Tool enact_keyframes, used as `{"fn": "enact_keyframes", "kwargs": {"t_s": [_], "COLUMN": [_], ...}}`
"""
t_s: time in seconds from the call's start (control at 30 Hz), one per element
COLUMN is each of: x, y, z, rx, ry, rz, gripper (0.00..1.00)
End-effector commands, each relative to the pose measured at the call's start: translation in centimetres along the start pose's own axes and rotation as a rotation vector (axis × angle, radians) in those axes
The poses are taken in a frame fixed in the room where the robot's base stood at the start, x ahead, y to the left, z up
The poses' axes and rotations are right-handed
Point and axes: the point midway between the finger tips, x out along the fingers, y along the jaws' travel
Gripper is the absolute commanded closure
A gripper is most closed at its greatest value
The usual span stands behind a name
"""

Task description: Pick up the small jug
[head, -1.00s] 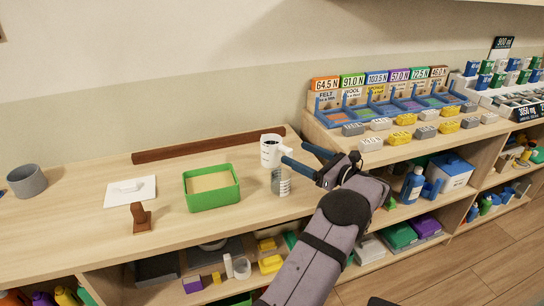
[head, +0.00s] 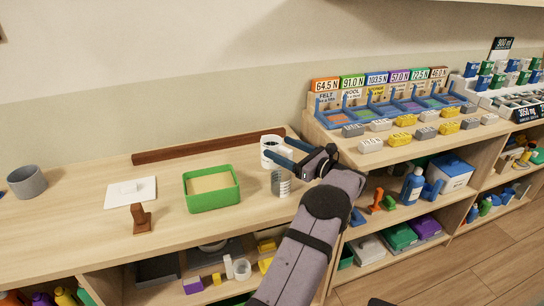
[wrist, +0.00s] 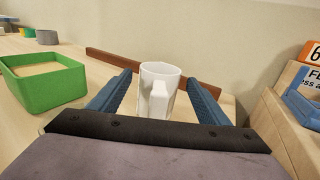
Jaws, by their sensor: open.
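The small jug (head: 268,147) is white with dark marks and stands upright on the wooden counter, near its back. In the wrist view the jug (wrist: 160,88) sits between the two blue fingers, its handle turned toward my wrist. My gripper (head: 284,153) is open, with gaps on both sides of the jug in the wrist view. In the head view the fingers reach the jug from the right and partly cover it. Whether either finger touches it, I cannot tell.
A clear graduated beaker (head: 281,183) stands just in front of the jug, below my fingers. A green box (head: 211,198) is to the left. A dark red bar (head: 205,147) lies along the wall behind. Shelves with labelled trays (head: 385,105) rise on the right.

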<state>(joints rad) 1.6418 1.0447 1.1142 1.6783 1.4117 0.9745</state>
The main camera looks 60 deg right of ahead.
Motion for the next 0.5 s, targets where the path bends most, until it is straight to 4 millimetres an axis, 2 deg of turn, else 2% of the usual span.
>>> {"fn": "enact_keyframes", "kwargs": {"t_s": [0.1,0.3,0.4,0.5], "x": [-0.02,-0.03,-0.04,-0.04], "y": [0.0,0.01,0.01,0.0], "z": [-0.01,-0.01,-0.01,0.11], "rx": [0.0,0.0,0.0,-0.002], "ry": [0.0,0.0,0.0,-0.002], "rz": [0.0,0.0,0.001,0.001], "gripper": [0.32,0.8,1.0,1.0]}}
